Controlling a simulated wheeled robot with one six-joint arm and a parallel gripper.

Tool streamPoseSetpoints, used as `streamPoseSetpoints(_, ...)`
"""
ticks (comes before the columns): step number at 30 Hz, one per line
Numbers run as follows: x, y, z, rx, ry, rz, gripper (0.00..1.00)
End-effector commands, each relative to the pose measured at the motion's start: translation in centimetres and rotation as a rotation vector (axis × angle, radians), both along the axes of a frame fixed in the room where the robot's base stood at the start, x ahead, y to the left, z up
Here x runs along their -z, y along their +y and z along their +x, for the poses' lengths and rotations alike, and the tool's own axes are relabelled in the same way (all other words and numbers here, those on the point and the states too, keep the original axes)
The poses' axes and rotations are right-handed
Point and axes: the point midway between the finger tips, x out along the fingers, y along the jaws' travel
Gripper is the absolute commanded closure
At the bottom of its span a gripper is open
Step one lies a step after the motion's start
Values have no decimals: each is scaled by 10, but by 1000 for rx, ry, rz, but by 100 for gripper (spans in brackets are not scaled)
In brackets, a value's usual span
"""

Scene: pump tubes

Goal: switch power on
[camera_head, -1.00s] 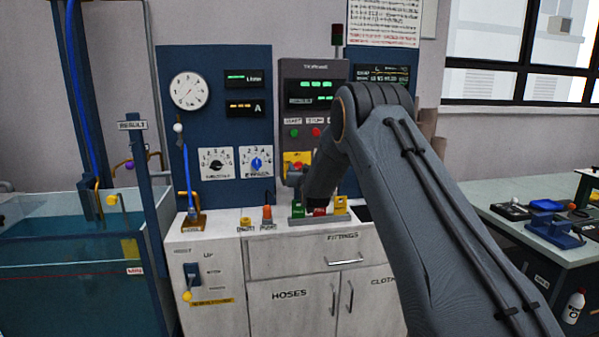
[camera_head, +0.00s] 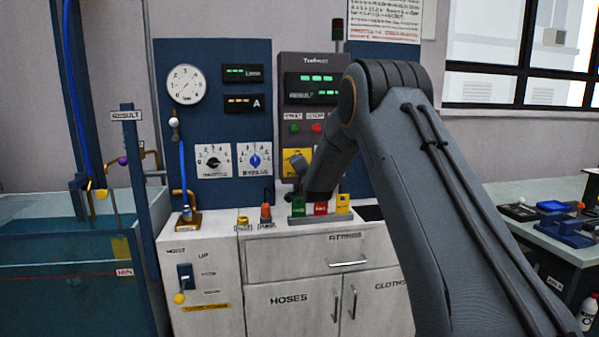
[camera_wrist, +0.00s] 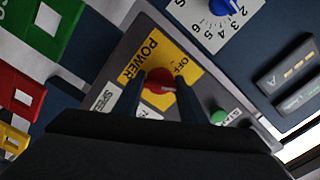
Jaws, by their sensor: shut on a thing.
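The power switch is a red knob (camera_wrist: 159,81) on a yellow plate marked POWER and OFF (camera_wrist: 178,52) in the wrist view. My gripper (camera_wrist: 160,92) is shut on the red knob, with one dark finger at each side. The knob's pointing direction is hard to tell. In the head view, part of the yellow plate (camera_head: 291,160) shows on the grey panel, below the green and red buttons, and my gripper (camera_head: 298,164) is in front of it. My gripper and wrist hide the knob there.
The green start button (camera_wrist: 219,117) is close to my gripper in the wrist view. Below the panel, green, red and yellow holders (camera_head: 320,208) stand on the white cabinet (camera_head: 262,262). Blue panel dials (camera_head: 255,160) are to the left. A water tank (camera_head: 70,280) is at far left.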

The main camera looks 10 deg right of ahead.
Motion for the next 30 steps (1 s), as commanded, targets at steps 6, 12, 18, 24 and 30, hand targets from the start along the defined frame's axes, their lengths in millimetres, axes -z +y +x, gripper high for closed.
streamPoseSetpoints(6,2,0,0,1,-1,197,85)
streamPoseSetpoints(12,2,-1,0,0,0,354,85)
streamPoseSetpoints(18,2,-1,0,1,2,469,85)
streamPoseSetpoints(24,2,-1,0,1,2,534,85)
streamPoseSetpoints(30,2,-1,0,1,2,559,85)
